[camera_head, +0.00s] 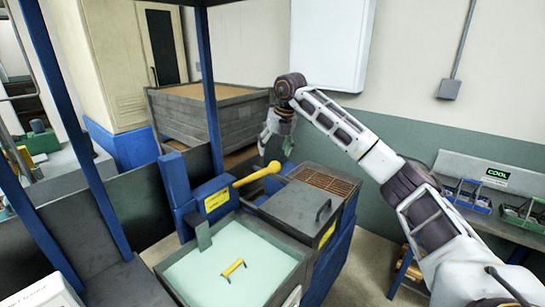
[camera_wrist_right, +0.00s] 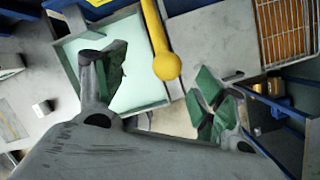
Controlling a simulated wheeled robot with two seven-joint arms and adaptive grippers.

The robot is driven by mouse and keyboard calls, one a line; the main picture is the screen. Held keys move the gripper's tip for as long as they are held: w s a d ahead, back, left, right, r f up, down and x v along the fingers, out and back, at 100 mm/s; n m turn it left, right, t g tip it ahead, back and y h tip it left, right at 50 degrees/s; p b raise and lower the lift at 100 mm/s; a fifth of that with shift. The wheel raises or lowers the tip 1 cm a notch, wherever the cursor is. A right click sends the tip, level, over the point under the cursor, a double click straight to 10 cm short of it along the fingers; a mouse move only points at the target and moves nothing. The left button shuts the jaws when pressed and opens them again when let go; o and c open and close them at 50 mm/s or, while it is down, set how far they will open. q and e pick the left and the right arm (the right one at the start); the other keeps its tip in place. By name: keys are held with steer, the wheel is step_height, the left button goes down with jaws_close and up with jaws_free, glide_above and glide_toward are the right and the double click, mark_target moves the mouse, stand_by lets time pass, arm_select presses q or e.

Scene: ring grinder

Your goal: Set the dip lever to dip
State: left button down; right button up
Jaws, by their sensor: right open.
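The dip lever (camera_head: 258,174) is a yellow bar with a round knob. It sticks out to the right and slightly up from a blue mount with a yellow label plate (camera_head: 217,199), above a tank. In the right wrist view the lever (camera_wrist_right: 157,35) points down the picture, its knob between the two finger lines. My right gripper (camera_head: 277,147) is open and empty, behind and above the knob in the head view. The wrist view shows its dark green-padded fingers (camera_wrist_right: 160,85) spread either side of the knob, apart from it. My left gripper is not in view.
The tank (camera_head: 292,284) holds pale green liquid and a small yellow handle. Beside it are a grey lid (camera_head: 297,212) with a handle and a brown grate (camera_head: 326,182). A blue post (camera_head: 211,110) stands left of my right gripper. A grey bin (camera_head: 190,125) is behind.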

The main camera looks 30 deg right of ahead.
steer(key=v, duration=0.5)
steer(key=shift+r, duration=0.1)
steer(key=shift+a, duration=0.1)
stand_by(0.4)
